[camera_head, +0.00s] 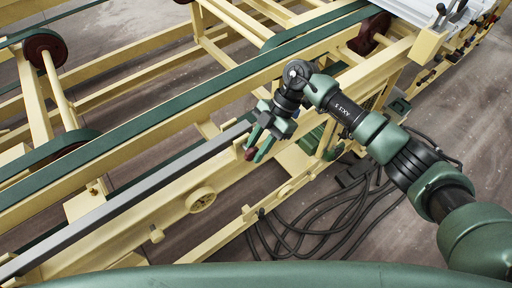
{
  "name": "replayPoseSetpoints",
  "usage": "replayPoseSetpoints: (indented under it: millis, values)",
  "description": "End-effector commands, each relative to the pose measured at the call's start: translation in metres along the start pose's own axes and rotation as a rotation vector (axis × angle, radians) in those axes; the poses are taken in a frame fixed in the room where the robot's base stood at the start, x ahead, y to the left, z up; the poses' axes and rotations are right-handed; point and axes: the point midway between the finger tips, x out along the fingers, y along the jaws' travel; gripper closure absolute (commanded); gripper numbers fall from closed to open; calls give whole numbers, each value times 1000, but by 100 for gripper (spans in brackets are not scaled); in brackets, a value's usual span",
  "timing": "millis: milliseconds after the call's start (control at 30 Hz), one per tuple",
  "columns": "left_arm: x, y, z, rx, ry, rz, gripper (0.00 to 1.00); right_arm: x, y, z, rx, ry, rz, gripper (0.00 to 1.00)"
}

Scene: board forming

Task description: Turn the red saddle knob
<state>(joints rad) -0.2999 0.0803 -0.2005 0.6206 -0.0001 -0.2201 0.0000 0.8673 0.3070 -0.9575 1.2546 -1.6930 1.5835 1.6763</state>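The red saddle knob (249,154) is a small dark red piece by the cream side rail of the machine, near the middle of the head view. My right gripper (256,150) comes down to it from the upper right. Its two green fingers are apart, and their tips are at the knob, which shows between them and partly behind them. I cannot tell whether the fingers press on it. My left gripper is not in view.
A cream frame with green belts and dark red rollers (45,48) fills the left and top. A grey bar (130,195) runs along the near rail. A round cream knob (201,199) sticks out below it. Black cables (310,225) lie on the floor.

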Motion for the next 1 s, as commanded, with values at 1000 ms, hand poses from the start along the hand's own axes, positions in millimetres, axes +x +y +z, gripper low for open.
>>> replayPoseSetpoints:
  millis: [1000]
  values:
    - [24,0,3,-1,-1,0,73,-78,0,0,0,0,0,73]
